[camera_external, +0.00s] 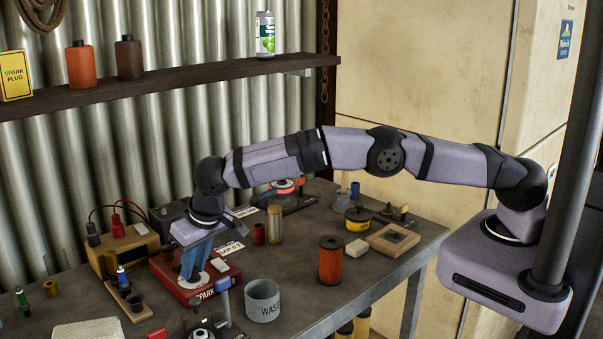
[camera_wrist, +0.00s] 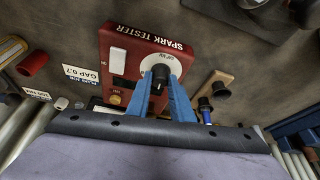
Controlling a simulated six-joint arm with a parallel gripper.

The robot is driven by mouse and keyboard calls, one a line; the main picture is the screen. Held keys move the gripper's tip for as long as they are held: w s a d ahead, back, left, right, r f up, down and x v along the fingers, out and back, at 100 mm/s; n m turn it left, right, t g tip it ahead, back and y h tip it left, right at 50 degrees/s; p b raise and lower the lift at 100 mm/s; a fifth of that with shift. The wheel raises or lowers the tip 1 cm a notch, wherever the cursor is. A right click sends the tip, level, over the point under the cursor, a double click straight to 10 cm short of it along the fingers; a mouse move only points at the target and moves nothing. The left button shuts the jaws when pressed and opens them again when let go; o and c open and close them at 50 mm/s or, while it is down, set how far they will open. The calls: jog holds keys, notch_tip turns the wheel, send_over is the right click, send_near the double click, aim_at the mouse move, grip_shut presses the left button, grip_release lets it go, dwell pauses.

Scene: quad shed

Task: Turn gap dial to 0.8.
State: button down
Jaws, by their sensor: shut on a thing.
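The red spark tester (camera_external: 172,279) sits on the bench below my gripper. In the wrist view the spark tester (camera_wrist: 122,38) shows its lettering and a white round dial plate. The black gap dial (camera_wrist: 160,74) stands in the middle of this plate. My gripper (camera_wrist: 160,84) has its blue fingers shut on the dial from both sides. In the external view my gripper (camera_external: 194,278) reaches down onto the tester, and its fingers hide the dial. A pale pointer mark shows on the dial, but the scale numbers are too small to read.
A card reading "GAP 0.7" (camera_wrist: 81,70) lies beside the tester. A grey waste cup (camera_external: 262,301), an orange filter (camera_external: 330,262) and a wooden tray (camera_external: 393,240) stand to the right. A tan box with leads (camera_external: 125,249) stands behind left.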

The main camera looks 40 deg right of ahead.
jog(key=shift+m+h+p, duration=0.3)
jog(key=shift+m+p, duration=0.15)
jog(key=shift+m, duration=0.15)
jog(key=c, duration=1.6)
grip_release()
jog(key=shift+o, duration=0.2)
jog(key=b+v, duration=0.3)
jog(key=v, duration=0.4)
jog(key=shift+d+r, duration=0.1)
jog(key=shift+r, duration=0.05)
